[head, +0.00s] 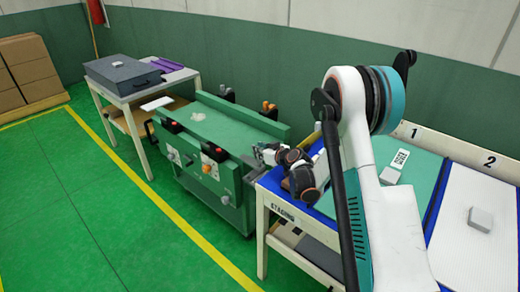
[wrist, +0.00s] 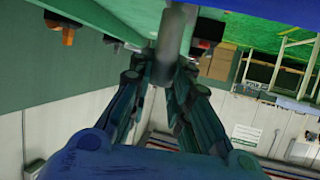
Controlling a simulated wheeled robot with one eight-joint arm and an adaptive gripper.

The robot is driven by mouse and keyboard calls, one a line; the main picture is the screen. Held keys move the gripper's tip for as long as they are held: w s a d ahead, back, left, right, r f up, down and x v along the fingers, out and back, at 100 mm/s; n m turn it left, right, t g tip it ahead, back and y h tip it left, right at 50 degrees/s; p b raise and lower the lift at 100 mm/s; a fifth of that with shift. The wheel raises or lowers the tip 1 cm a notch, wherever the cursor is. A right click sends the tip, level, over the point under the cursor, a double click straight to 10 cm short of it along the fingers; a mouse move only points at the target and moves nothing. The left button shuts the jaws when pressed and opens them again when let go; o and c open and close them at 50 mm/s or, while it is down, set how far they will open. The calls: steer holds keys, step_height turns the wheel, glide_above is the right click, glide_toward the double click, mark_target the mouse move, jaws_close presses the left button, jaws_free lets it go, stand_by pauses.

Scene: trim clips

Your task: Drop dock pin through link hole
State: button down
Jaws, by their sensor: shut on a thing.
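My gripper (head: 266,152) is beside the near right end of the green cart (head: 215,127), close to the left edge of the staging table (head: 262,205). In the wrist view my gripper (wrist: 166,75) is shut on a grey cylindrical pin (wrist: 174,32), held between the fingertips. In the head view the pin is too small to tell from the gripper. The link hole cannot be made out in either view.
The staging table holds a green mat (head: 415,165) marked 1 and a white mat (head: 465,235) marked 2, each with a small grey block. The cart carries black clamps and red and orange knobs. A grey case (head: 122,72) stands on a white table behind. Green floor is free at left.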

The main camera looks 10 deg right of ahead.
steer(key=shift+f, duration=0.1)
steer(key=c, duration=1.4)
jaws_free()
step_height(320, 180, up, 10)
steer(key=shift+f, duration=0.1)
